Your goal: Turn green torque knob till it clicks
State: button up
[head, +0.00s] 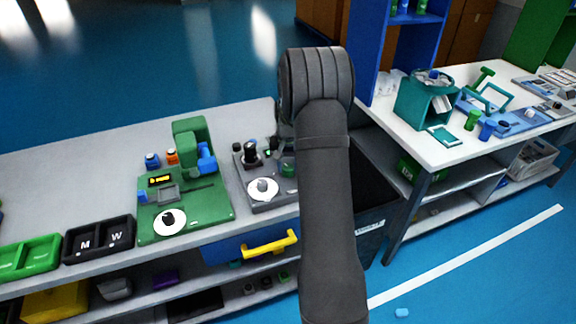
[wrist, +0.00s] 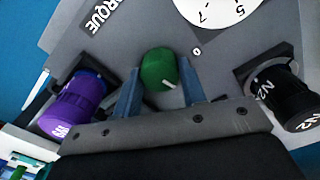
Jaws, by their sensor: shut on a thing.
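The green torque knob (wrist: 160,70) is round with a white pointer line and sits on a grey panel (wrist: 125,45) lettered "TORQUE". My gripper (wrist: 160,88) has its two blue-grey fingers on either side of the knob and is shut on it. In the head view the green knob (head: 288,170) is partly hidden behind my arm, and my gripper is mostly hidden there too. A white dial (wrist: 215,8) with numbers is on the same panel, cut off by the top edge.
A purple cylinder (wrist: 72,105) stands left of my gripper and a black cylinder marked N2 (wrist: 283,98) stands right. A green station (head: 205,215) with a white dial is left of the grey panel. A yellow drawer handle (head: 270,243) sticks out below.

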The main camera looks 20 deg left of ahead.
dwell(0.3)
jog(key=o, duration=1)
jog(key=shift+r, duration=0.15)
notch_tip(320, 180, up, 17)
jog(key=shift+r, duration=0.1)
notch_tip(320, 180, down, 18)
jog(key=shift+r, duration=0.25)
dwell(0.4)
